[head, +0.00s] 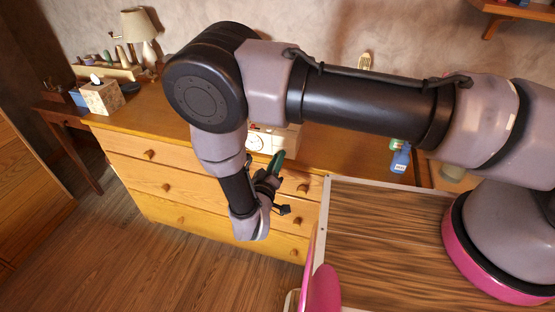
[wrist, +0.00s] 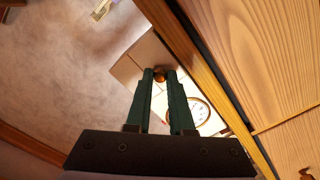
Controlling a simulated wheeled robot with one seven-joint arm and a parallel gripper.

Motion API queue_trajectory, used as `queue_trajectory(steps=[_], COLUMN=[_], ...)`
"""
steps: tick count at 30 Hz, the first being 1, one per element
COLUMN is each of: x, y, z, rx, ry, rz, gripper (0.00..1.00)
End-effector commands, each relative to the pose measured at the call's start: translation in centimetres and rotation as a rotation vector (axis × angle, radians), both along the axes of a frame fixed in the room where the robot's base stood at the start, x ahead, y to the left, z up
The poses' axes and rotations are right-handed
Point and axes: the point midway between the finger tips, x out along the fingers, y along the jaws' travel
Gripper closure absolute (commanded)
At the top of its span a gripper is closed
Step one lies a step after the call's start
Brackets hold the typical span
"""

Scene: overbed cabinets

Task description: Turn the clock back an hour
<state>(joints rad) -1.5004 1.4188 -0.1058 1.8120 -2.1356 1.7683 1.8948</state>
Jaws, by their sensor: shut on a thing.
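The clock (head: 257,142) is a pale box with a round white dial, standing on top of the wooden dresser near its front edge. In the wrist view its pale front and round dial (wrist: 203,113) show, partly hidden behind my right finger. My gripper (head: 277,160) has dark green fingers and reaches up in front of the dresser to the clock. In the wrist view my gripper (wrist: 160,78) is shut on a small round brass-coloured knob (wrist: 160,73) that appears to be on the clock's front, beside the dial. The hands of the dial are too small to read.
The wooden dresser (head: 155,205) has several drawers with round knobs below the clock. A tissue box (head: 101,97) and a lamp (head: 139,27) stand to the left. A blue bottle (head: 400,159) stands to the right. Open floor (head: 120,270) lies in front.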

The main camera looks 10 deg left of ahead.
Motion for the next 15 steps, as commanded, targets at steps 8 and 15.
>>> queue_trajectory(steps=[8,15], x=[-0.12,-0.09], y=[0.13,0.11], z=[-0.02,-0.05], rx=[-0.229,-0.458], ry=[0.018,0.035], rz=[0.004,0.003], gripper=[1.0,1.0])
